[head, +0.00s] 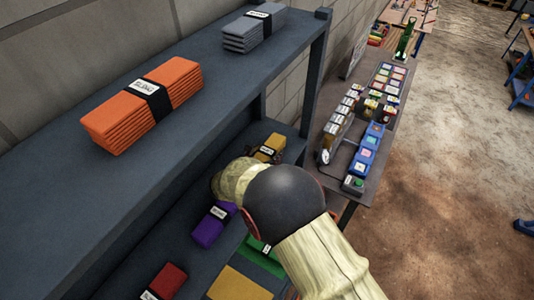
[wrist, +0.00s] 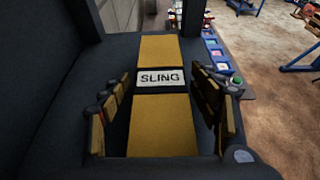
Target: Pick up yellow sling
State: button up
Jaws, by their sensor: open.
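The yellow sling (wrist: 162,115) is a folded yellow bundle with a black band and a white label reading SLING. In the wrist view it lies lengthwise on the dark shelf, between the two fingers of my gripper (wrist: 163,108). The fingers are spread, one on each side of the sling, and I cannot tell whether either touches it. In the head view the yellow sling (head: 270,147) shows on the lower shelf, just past my arm.
The upper shelf (head: 190,160) holds an orange sling (head: 143,103) and a grey sling (head: 254,29). A purple sling (head: 209,228) and a red sling (head: 167,281) lie on the lower shelf. A shelf post (head: 315,75) stands close by. A bench with several small boxes (head: 365,150) is at the right.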

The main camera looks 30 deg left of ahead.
jog(key=shift+s, duration=0.15)
jog(key=shift+c, duration=0.2)
jog(key=c, duration=1.5)
jog(key=shift+r, duration=0.1)
grip_shut()
jog(key=shift+r, duration=0.15)
